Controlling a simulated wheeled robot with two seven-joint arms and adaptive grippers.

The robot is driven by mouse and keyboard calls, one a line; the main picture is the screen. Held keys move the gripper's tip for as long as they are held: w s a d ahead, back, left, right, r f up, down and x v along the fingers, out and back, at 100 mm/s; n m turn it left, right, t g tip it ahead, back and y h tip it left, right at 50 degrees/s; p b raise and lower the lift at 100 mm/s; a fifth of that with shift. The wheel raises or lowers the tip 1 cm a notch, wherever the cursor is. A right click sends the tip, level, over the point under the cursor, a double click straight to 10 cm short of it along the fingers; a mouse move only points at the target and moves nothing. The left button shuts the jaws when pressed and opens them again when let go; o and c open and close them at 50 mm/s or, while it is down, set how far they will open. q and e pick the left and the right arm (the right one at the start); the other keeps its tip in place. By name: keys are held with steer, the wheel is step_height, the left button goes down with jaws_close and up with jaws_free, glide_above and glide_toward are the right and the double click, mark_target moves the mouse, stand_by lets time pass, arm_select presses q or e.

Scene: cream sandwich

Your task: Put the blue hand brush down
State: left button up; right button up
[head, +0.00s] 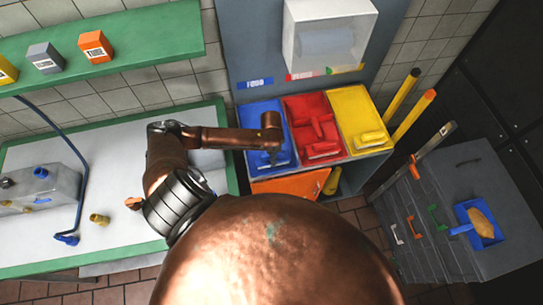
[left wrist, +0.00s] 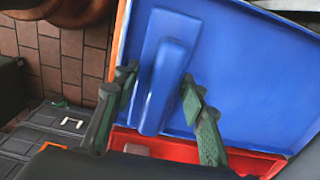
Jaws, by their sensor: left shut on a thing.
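The blue hand brush (left wrist: 172,62) lies along the blue tray (left wrist: 240,65) in the left wrist view, its handle pointing down the picture. My left gripper (left wrist: 160,86) has one green-grey finger on each side of that handle and is shut on it. In the head view my left arm reaches over the blue tray (head: 262,109), with the gripper (head: 271,158) low at its front part. The brush is hard to separate from the tray there, both being blue. I cannot tell whether the brush rests fully on the tray. My right gripper is not in view.
A red tray (head: 300,103) with a red tool and a yellow tray (head: 352,98) with a yellow brush stand to the right. A dispenser (head: 327,45) hangs above. A grey drawer cabinet (head: 450,200) is at right, a green-edged table (head: 115,150) at left.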

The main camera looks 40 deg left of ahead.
arm_select(q)
steer(key=o, duration=1.1)
steer(key=shift+f, duration=0.1)
step_height(320, 180, up, 12)
steer(key=shift+r+b, duration=0.2)
steer(key=shift+b, duration=0.15)
